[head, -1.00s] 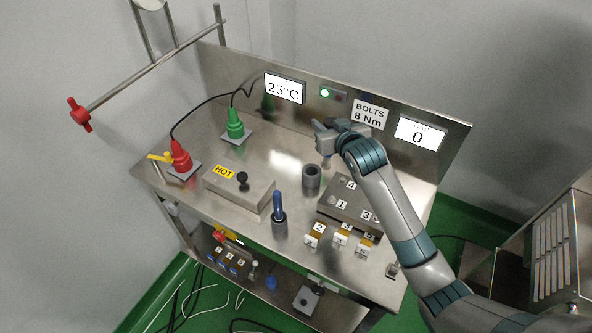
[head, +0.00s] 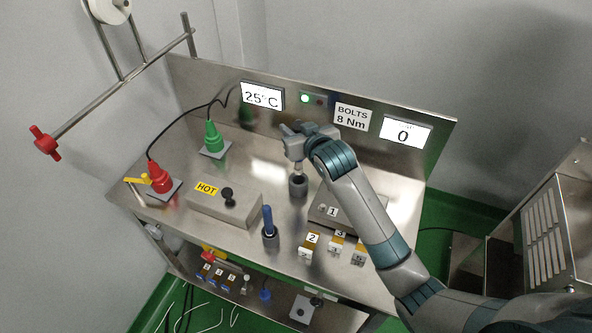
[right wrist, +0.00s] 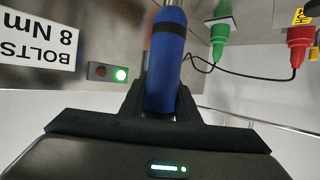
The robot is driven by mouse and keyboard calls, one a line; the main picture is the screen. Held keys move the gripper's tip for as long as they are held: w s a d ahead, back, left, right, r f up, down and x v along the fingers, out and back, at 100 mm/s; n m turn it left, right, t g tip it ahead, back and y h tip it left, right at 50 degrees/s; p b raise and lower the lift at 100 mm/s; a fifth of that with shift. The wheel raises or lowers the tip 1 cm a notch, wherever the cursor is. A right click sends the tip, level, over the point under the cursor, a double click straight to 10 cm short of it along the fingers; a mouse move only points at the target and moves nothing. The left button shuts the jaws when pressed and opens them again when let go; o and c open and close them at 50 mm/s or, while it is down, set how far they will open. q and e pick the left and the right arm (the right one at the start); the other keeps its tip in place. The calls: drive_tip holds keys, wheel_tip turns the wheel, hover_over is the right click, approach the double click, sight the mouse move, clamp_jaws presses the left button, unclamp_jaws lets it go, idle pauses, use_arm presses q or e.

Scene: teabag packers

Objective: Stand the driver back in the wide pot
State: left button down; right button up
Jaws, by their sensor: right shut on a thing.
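My right gripper (head: 297,150) is shut on the driver, whose blue handle (right wrist: 166,60) fills the jaws in the right wrist view. In the head view the driver's shaft (head: 299,168) points down from the gripper, with its lower end at the mouth of the wide dark pot (head: 298,187). I cannot tell whether the tip is inside or just above the rim. Another blue-handled tool (head: 268,219) stands upright in a narrower pot (head: 270,239) nearer the front. My left gripper is not in view.
A block with numbered holes (head: 333,211) is right of the wide pot, partly behind my right arm. A box marked HOT (head: 222,203) is on the left. Numbered small blocks (head: 310,245) line the front edge. Signs stand on the back panel (head: 225,80).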

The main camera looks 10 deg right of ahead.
drive_tip(key=shift+f+p, duration=0.55)
drive_tip(key=shift+f, duration=1.95)
drive_tip(key=shift+f+p, duration=0.55)
drive_tip(key=shift+f, duration=1.5)
drive_tip(key=o, duration=1.1)
drive_tip(key=shift+f, duration=0.1)
drive_tip(key=shift+o, duration=0.2)
